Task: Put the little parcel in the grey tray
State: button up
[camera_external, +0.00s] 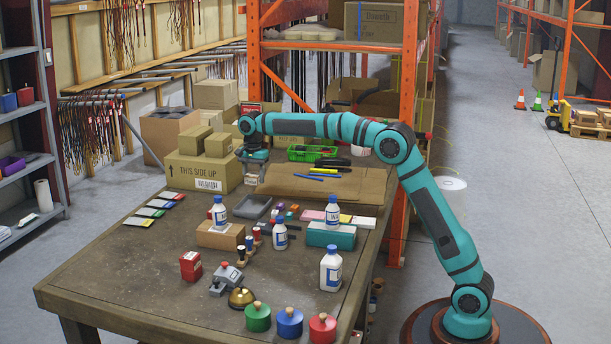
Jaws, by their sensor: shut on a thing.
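My gripper (253,165) points down at the far end of the workbench, just right of the large cardboard box. The grey tray (252,206) lies on the bench nearer the camera, below my gripper in the picture. My gripper is apart from the tray.
A large box (205,172) carries two smaller cartons. A green basket (311,153) stands behind a flat cardboard sheet (330,184). White bottles (219,213), a brown box (220,236) and a teal box (331,236) stand near the tray. The bench's front left is clear.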

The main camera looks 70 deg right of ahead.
aim_at(253, 209)
jog(key=shift+a, duration=0.75)
jog(key=shift+a+f, duration=0.2)
jog(key=shift+a, duration=0.05)
notch_tip(253, 209, down, 10)
jog(key=shift+r, duration=0.15)
jog(key=o, duration=0.7)
notch_tip(253, 209, up, 12)
jog(key=shift+w+f, duration=0.1)
jog(key=shift+f, duration=0.1)
jog(key=shift+r, duration=0.25)
